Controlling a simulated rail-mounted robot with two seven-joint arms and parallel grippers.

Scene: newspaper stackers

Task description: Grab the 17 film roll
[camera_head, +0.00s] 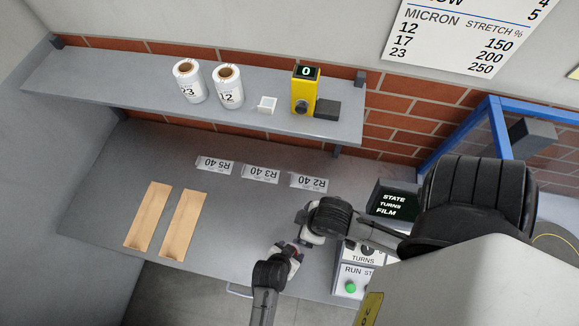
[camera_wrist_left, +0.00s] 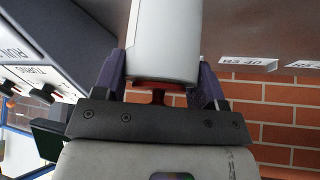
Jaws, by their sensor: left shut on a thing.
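My left gripper (camera_wrist_left: 162,82) is shut on a white film roll (camera_wrist_left: 165,38) in the left wrist view, one finger on each side. A dark red core end shows between the jaws. Its number is not visible there, and I cannot make out the roll in the head view. Two other white film rolls stand upright on the shelf in the head view: the 23 film roll (camera_head: 189,83) and the 12 film roll (camera_head: 228,88). No 17 film roll shows on the shelf. My dark arm links cross the lower middle of the head view. I see no right gripper jaws.
The shelf (camera_head: 110,84) also holds a yellow device (camera_head: 303,92) showing 0. Labels R5 40 (camera_head: 215,166), R3 40 (camera_head: 260,174) and R2 40 (camera_head: 308,182) lie on the table (camera_head: 150,160), left of a control panel (camera_head: 352,283). Two tan strips (camera_head: 148,216) lie at left.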

